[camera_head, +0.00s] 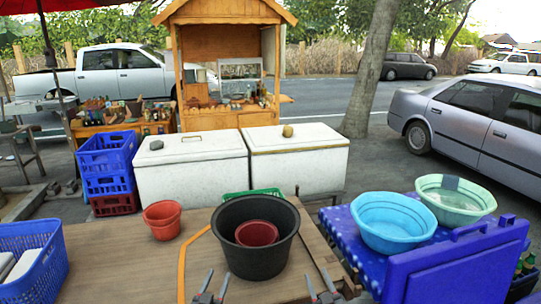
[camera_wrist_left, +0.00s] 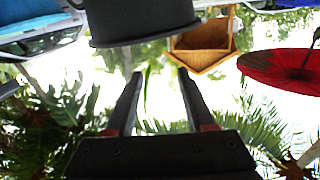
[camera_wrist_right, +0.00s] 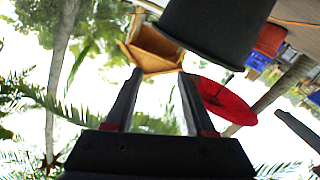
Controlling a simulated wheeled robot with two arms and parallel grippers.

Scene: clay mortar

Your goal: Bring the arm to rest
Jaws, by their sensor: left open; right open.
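My left gripper (camera_head: 210,288) is at the bottom edge of the head view, in front of the wooden table's black bucket. It is open and empty, and its two fingers also show in the left wrist view (camera_wrist_left: 155,85). My right gripper (camera_head: 323,287) is to the right at the same edge, also open and empty, with fingers apart in the right wrist view (camera_wrist_right: 158,85). The black bucket (camera_head: 262,266) stands on the table between and beyond both grippers, with a red-brown pot (camera_head: 257,233) inside it. Both wrist views appear upside down.
At right, a blue basin (camera_head: 393,222) and a green basin (camera_head: 455,198) sit on a blue surface. White coolers (camera_head: 192,170) stand behind. The tabletop left of the bucket has free room.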

